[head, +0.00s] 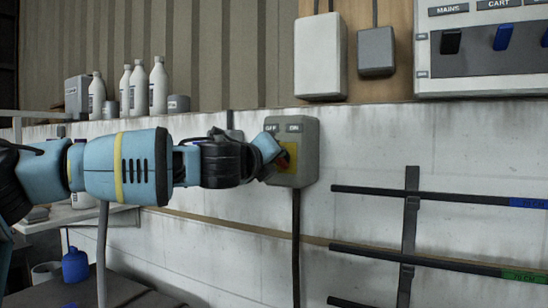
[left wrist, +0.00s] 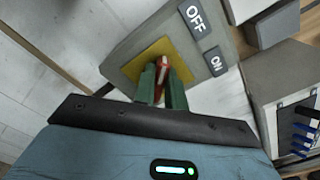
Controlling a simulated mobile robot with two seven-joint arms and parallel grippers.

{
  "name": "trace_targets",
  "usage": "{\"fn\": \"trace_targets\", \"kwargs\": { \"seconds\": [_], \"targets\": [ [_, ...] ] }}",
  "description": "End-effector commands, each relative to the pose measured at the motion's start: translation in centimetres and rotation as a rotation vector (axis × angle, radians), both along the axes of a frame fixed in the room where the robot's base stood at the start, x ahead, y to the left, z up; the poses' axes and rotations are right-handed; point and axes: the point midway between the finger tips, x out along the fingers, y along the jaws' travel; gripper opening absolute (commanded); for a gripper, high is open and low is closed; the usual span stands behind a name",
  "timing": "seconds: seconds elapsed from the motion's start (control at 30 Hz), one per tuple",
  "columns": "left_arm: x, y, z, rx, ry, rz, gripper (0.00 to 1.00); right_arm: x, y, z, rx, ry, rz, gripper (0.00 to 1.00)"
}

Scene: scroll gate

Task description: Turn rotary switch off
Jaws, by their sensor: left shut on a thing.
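The rotary switch is a grey wall box (head: 306,150) with OFF and ON labels at its top and a yellow plate (head: 291,157). In the left wrist view the box (left wrist: 137,47) shows its yellow plate (left wrist: 140,62) and a red handle (left wrist: 163,68) at the plate's middle. My left gripper (left wrist: 162,82) has its green fingers shut on the red handle. In the head view the left gripper (head: 277,165) reaches the box from the left and hides part of the plate. My right gripper is not in view.
A dark cable (head: 296,240) runs down from the box. A white box (head: 320,57) and a small grey box (head: 376,51) hang above. A lever panel (head: 480,85) is at upper right. Dark horizontal bars (head: 420,196) are on the wall at right. White bottles (head: 158,88) stand on the ledge.

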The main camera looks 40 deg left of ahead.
Motion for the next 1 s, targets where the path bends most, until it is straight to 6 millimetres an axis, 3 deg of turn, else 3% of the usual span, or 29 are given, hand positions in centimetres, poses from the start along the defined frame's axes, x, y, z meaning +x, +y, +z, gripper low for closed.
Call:
{"fn": "trace_targets", "kwargs": {
  "seconds": [0.03,0.07,0.2,0.57,1.0],
  "targets": [
    [0.0,0.0,-0.1,-0.004,0.001,-0.001,0.0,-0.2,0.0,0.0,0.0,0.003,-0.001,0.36],
    [0.0,0.0,-0.1,-0.004,0.001,-0.001,0.16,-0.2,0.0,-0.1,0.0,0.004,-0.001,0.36],
    [0.0,0.0,-0.1,-0.003,0.001,-0.001,0.34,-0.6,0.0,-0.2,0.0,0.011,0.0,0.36],
    [-0.3,-0.1,0.0,-0.001,0.0,-0.001,0.34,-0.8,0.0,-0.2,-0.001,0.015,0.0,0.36],
    [-5.5,-1.8,0.2,-0.002,-0.004,-0.002,0.34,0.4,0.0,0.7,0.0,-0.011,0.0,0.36]
  ]
}}
